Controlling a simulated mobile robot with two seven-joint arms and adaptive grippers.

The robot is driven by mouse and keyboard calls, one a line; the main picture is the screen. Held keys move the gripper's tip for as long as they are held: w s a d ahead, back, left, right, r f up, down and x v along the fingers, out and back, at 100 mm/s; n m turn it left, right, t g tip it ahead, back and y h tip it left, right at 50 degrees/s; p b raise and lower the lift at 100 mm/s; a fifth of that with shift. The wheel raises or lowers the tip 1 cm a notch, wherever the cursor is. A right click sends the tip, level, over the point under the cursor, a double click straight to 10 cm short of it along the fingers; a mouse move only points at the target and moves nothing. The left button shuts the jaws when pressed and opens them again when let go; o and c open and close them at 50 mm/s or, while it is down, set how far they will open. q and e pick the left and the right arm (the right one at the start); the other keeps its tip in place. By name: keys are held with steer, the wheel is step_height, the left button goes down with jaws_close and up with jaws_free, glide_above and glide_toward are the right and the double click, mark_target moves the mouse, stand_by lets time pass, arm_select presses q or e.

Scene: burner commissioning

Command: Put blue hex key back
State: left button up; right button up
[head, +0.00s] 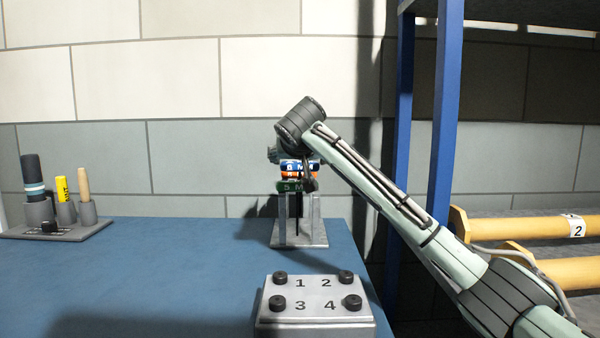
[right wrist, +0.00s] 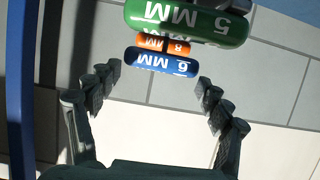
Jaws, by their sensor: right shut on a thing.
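The blue hex key (head: 300,165), marked 6 MM, has its handle above and behind the orange handle at the metal stand; it also shows in the right wrist view (right wrist: 160,62). The orange hex key (right wrist: 163,43), marked 8 MM, and the green hex key (right wrist: 188,22), marked 5 MM, sit at the stand (head: 310,240). My left gripper is out of view.
A grey box (head: 315,322) with black knobs numbered 1 to 4 stands in front of the stand. A tool holder (head: 60,232) with several upright tools is at the left. A blue shelf post (head: 446,120) rises at the right. The blue table (head: 170,270) is clear at middle left.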

mark_target(300, 172)
steer(key=shift+f, duration=1.25)
steer(key=shift+f, duration=0.3)
steer(key=o, duration=1.3)
steer(key=shift+r, duration=0.3)
steer(key=v, duration=1.2)
